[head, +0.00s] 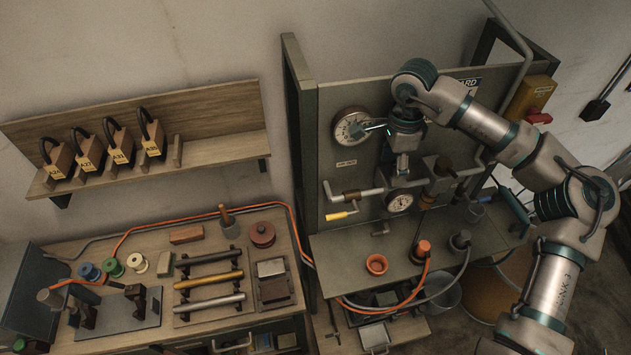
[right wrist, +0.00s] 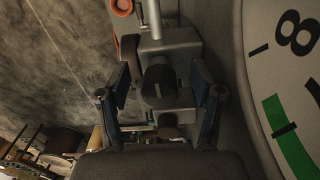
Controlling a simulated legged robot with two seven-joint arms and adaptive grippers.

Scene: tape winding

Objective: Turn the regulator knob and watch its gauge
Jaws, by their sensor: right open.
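The grey panel (head: 335,200) carries a large white gauge (head: 350,127) and a smaller dial gauge (head: 400,203). My right gripper (head: 402,160) is in front of the panel, between the two gauges' heights and right of the large one. In the right wrist view its two fingers (right wrist: 162,92) stand open on either side of a dark knob (right wrist: 158,82) on a grey block (right wrist: 178,48), with gaps on both sides. A gauge face (right wrist: 290,100) with an 8 and a green band fills the right edge; no needle shows there. In the head view my gripper hides the knob.
A yellow-handled valve (head: 340,214) and pipes are close below. The ledge (head: 345,255) holds an orange cup (head: 376,264) and hose fittings. The left bench (head: 200,250) carries spools and rods. Padlocks (head: 90,150) stand on the wall shelf (head: 220,147).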

